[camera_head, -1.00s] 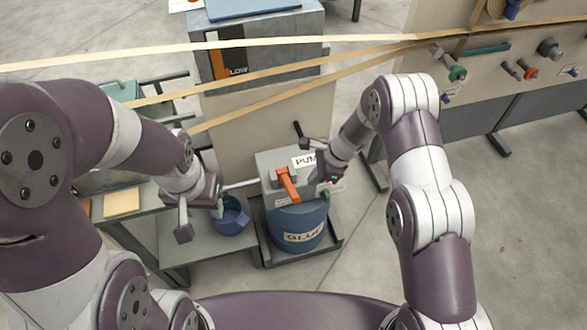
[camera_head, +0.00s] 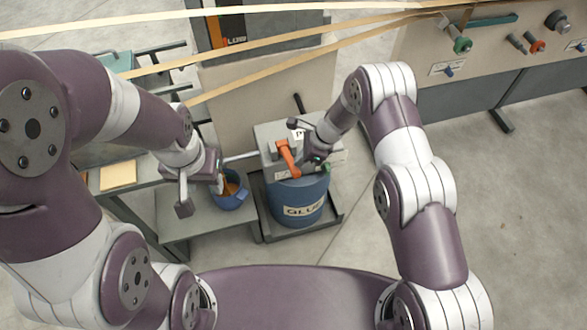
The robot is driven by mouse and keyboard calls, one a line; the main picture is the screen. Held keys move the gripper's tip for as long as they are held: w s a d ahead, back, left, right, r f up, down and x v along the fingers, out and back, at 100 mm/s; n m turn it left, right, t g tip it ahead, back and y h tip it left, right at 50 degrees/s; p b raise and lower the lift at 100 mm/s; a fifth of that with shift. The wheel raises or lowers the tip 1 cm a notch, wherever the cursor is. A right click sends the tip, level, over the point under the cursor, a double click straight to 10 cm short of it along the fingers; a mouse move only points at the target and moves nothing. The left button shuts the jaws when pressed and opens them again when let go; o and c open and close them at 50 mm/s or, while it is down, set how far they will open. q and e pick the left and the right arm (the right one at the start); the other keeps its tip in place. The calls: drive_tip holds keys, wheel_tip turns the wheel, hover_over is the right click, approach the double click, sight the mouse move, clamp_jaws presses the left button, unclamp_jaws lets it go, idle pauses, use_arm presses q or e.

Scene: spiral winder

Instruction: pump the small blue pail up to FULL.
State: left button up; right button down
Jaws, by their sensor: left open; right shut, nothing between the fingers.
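The small blue pail (camera_head: 229,201) stands on a grey stand under the pump's pale spout (camera_head: 241,157). Something orange-brown shows inside its rim; any FULL mark is not readable. The grey pump box (camera_head: 270,133) sits on the blue drum (camera_head: 303,204) labelled GLUE, with an orange lever (camera_head: 287,158) on its front. My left gripper (camera_head: 202,196) is open beside the pail's left side, partly covering it. My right gripper (camera_head: 311,163) is shut and empty, close to the right of the orange lever and over the PUMP label; contact cannot be told.
Tan strips (camera_head: 270,72) stretch across the view above the pump. A shelf with a tan block (camera_head: 118,175) lies at the left. A panel with knobs (camera_head: 537,45) stands at the upper right. The floor at the right is clear.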

drive_tip(key=shift+a+f, duration=0.2)
drive_tip(key=shift+f, duration=0.2)
